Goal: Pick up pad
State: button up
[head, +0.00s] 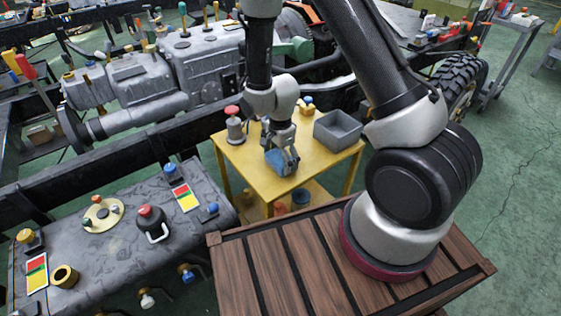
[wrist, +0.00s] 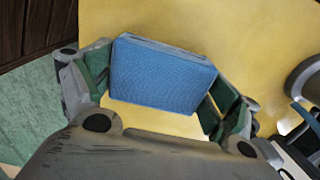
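The pad (wrist: 163,75) is a flat blue block with a textured face and grey edge. In the wrist view it fills the gap between my gripper's fingers (wrist: 163,82), whose green finger pads meet its left and right sides. In the head view my gripper (head: 283,156) points down over the yellow table (head: 230,152), with the blue pad (head: 279,168) at its fingertips near the table's front. I cannot tell whether the pad rests on the table or is just above it.
A grey open bin (head: 338,132) stands right of my gripper. A red-topped grey object (head: 234,125) stands left, and a small yellow-and-blue item (head: 306,106) behind. A grey bench (head: 120,250) with buttons and cards is at front left. An engine chassis (head: 200,62) lies behind.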

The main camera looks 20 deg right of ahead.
aim_at(280, 157)
jog(key=shift+c, duration=0.4)
notch_tip(280, 157, up, 10)
dwell(0.3)
